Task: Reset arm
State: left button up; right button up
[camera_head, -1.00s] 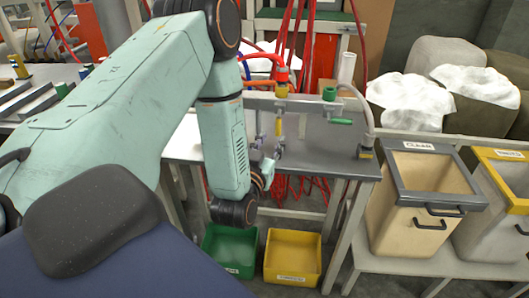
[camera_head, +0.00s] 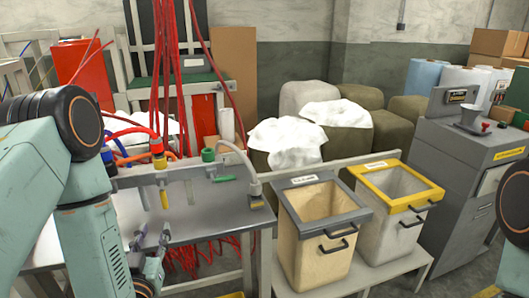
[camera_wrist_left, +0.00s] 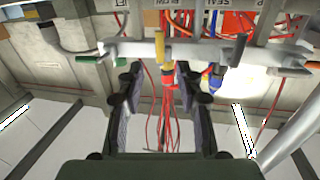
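My left gripper (camera_head: 152,238) is at the front edge of the grey metal workbench (camera_head: 215,211), below a pale rail (camera_head: 182,173) with coloured fittings. In the left wrist view, the two dark fingers of this gripper (camera_wrist_left: 157,82) stand apart with nothing held between them. A yellow fitting (camera_wrist_left: 160,52) and a red one (camera_wrist_left: 167,80) show beyond the gap. My left arm fills the left side of the head view. My right gripper is out of view; only a bit of my right arm shows at the right edge.
A grey-rimmed bin (camera_head: 317,188) and a yellow-rimmed bin (camera_head: 399,184) stand right of the workbench. A grey cabinet (camera_head: 465,165) is farther right. Red hoses (camera_head: 165,60) hang above the bench. White cloth (camera_head: 286,140) lies on dark sacks behind the bins.

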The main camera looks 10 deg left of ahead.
pick_arm(q)
jog(key=s+d+f+m+g+h, duration=0.1)
jog(key=s+d+f+g+h, duration=0.2)
jog(key=f, duration=0.5)
jog(key=s+d+f+g+h, duration=0.2)
jog(key=s+d+f+g, duration=0.3)
jog(key=f, duration=0.3)
jog(key=s+d+f+m+g, duration=0.1)
jog(key=s+d+f+g, duration=0.1)
jog(key=s, duration=0.7)
jog(key=s+d+f+m+g+h, duration=0.1)
jog(key=s+d+f+g, duration=0.1)
jog(key=s+f+g, duration=0.2)
jog(key=s+g, duration=0.3)
jog(key=s, duration=0.3)
jog(key=shift+d+f+m, duration=0.15)
jog(key=shift+d+m, duration=0.05)
jog(key=shift+m, duration=0.1)
jog(key=shift+d, duration=0.15)
